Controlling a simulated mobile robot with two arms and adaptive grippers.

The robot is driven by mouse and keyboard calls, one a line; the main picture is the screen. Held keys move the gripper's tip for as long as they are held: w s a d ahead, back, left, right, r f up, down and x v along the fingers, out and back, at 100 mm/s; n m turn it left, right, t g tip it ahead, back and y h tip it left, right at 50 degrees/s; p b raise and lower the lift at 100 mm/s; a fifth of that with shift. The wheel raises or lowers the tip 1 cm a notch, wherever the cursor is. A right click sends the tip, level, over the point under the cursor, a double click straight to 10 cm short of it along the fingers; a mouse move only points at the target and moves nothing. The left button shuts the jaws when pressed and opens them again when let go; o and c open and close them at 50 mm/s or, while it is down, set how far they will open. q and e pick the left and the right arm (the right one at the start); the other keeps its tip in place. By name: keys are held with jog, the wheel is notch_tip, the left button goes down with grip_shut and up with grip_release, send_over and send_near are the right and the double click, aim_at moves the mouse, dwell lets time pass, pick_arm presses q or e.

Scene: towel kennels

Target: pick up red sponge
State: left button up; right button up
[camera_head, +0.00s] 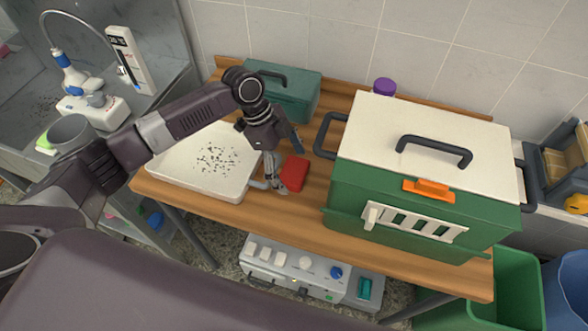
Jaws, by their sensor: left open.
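The red sponge (294,173) lies on the wooden table, between the white tray and the green kennel. My left gripper (281,168) is open and reaches down at the sponge. One finger shows along the sponge's left side, and the other is up behind it. I cannot tell whether the fingers touch the sponge. My right gripper is out of view.
A white tray (180,172) with dark specks lies left of the sponge. A large green kennel (350,185) with a white lid stands close on the right. A small green box (300,97) and a purple-lidded jar (383,87) stand behind. The wooden table's (290,222) front edge is near.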

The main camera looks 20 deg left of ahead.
aim_at(292, 169)
pick_arm(q)
jog(key=shift+d+f, duration=0.1)
jog(key=shift+f, duration=0.1)
jog(key=c, duration=0.9)
jog(key=shift+c, duration=0.2)
notch_tip(292, 169, up, 20)
jog(key=b, duration=0.3)
jog(key=shift+o, duration=0.7)
